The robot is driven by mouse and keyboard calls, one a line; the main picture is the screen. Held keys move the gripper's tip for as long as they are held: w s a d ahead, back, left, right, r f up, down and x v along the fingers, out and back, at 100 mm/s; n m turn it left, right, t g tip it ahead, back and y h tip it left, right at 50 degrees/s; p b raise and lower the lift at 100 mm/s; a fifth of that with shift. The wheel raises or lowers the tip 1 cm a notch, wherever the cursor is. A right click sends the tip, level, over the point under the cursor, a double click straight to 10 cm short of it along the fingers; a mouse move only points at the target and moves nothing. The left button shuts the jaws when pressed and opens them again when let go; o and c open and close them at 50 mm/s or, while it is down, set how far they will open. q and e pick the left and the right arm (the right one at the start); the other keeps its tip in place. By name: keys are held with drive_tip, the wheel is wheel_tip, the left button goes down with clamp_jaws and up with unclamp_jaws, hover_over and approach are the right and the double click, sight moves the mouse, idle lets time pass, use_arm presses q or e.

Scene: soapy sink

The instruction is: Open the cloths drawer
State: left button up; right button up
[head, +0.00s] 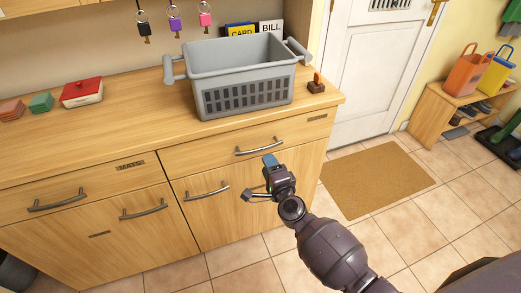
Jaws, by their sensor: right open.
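The wooden counter has a right drawer (215,155) with a curved metal handle (259,147). A small label (318,117) sits at its upper right, too small to read for sure. A left drawer (90,188) has a label that seems to read MATS (130,165) and its own handle (55,200). Both drawers look shut. My right gripper (258,178) is open and empty, in front of the cabinet, just below and right of the right drawer's handle in the picture. It appears apart from the handle. My left gripper is out of view.
A grey basket (240,75) stands on the counter. A red box (82,92) and folded cloths (41,103) lie at the left. Cabinet doors with handles (207,192) are below the drawers. A brown mat (375,180) lies on the tiled floor, right.

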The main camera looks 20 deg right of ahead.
sight(261, 151)
drive_tip(key=w+b, duration=0.1)
drive_tip(key=w, duration=0.5)
drive_tip(key=shift+a+f, duration=0.1)
drive_tip(key=shift+f, duration=0.05)
drive_tip(key=shift+w, duration=0.75)
clamp_jaws()
